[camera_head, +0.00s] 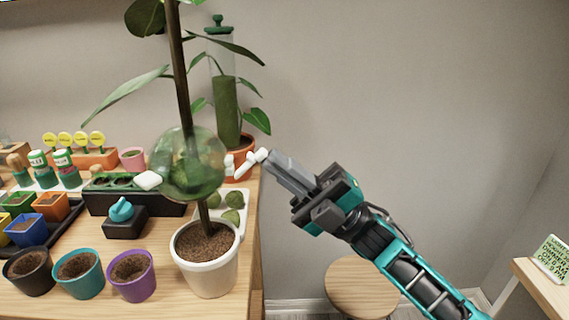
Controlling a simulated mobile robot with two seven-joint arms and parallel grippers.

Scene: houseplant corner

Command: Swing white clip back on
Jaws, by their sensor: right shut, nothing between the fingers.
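A clear green-tinted globe (188,165) surrounds the stem of a tall plant in a white pot (208,262). A white jointed clip (243,165) sticks out from the globe's right side, its outer end angled up to the right. Another white piece (148,180) shows at the globe's left side. My right gripper (272,160) is shut and empty, its fingertips close to the clip's outer end. I cannot tell whether they touch. The clip's inner end is partly unclear against the pot behind. My left gripper is not in view.
Black, teal and purple pots (131,275) line the table front. A teal object on a black block (123,215) sits behind them. A potted plant with a moss pole (228,110) stands behind the globe. A round stool (360,285) is below my right arm. Space right of the table is open.

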